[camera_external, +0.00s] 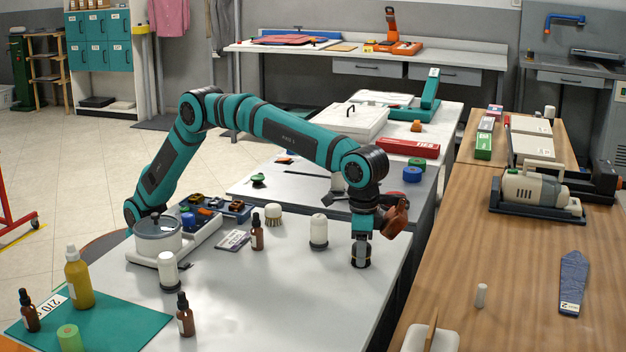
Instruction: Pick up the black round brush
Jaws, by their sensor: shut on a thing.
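My gripper (362,246) points straight down over the right part of the grey-white table (290,305). It is shut on a small dark round thing, which I take for the black round brush (361,263). The brush is upright, its lower rim showing under the jaws. Its upper part is hidden by the gripper. It is at or very near the tabletop; I cannot tell whether it touches.
A white bottle-like thing with a black base (319,230), a brown dropper bottle (257,235) and a pale round brush (273,213) stand left of my gripper. The front right tabletop is clear. A wooden counter (450,262) lies across a gap to the right.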

